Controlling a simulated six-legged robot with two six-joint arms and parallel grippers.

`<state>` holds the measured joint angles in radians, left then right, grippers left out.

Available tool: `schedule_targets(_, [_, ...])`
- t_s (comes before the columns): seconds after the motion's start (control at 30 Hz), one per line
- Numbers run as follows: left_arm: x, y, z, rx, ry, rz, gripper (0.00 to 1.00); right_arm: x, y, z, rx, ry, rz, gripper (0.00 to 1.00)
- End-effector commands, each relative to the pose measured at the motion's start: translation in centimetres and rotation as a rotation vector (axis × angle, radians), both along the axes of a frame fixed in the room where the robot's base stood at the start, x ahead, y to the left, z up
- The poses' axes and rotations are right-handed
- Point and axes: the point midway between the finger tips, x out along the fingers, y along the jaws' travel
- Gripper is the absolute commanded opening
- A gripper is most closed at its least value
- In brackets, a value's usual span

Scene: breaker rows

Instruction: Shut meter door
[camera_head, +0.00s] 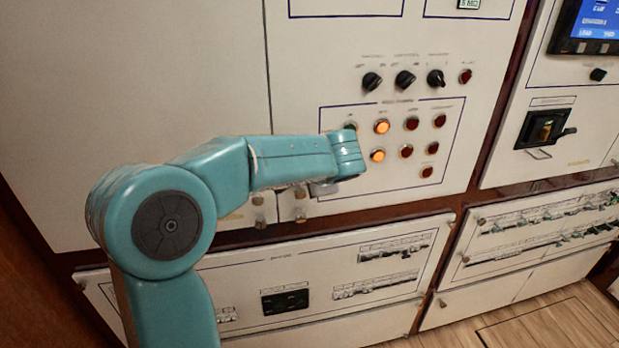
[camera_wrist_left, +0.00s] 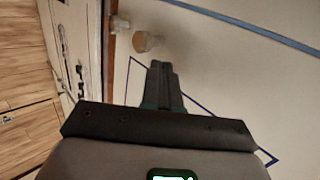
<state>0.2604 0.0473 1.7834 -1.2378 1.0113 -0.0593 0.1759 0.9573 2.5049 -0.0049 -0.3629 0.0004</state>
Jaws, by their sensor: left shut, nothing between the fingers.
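No panel is clearly marked as the meter door. A large plain cream door (camera_head: 140,85) fills the left and looks flush with the cabinet. Beside it is a cream panel (camera_head: 310,70) with switches and lamps; I cannot tell whether it is slightly ajar. Small knobs (camera_head: 258,199) sit near their lower edges; one knob (camera_wrist_left: 147,41) shows just beyond my left gripper (camera_wrist_left: 161,68) in the left wrist view. The fingers are shut and empty, close to the panel; contact cannot be told. In the head view my wrist hides the fingers. My right gripper is not in view.
Lower breaker panels (camera_head: 290,270) run below a dark red-brown frame (camera_head: 370,214). Black rotary switches (camera_head: 405,79) and lit orange lamps (camera_head: 381,127) are near my wrist. A screen (camera_head: 595,22) and a black breaker handle (camera_head: 545,128) are at right. Wooden floor (camera_head: 560,320) is clear.

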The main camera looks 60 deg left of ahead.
Motion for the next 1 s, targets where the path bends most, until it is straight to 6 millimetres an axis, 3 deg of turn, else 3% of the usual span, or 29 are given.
schedule_targets(0.1, [0.1,-0.1,0.0,-0.001,0.001,-0.001,0.00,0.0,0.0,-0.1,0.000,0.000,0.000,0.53])
schedule_targets(0.63, [-2.2,-6.0,6.3,-0.003,-0.001,-0.004,0.00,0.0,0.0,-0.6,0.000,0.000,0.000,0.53])
schedule_targets(1.0, [-2.3,-7.0,6.3,-0.010,0.007,-0.010,0.00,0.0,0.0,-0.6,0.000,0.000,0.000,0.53])
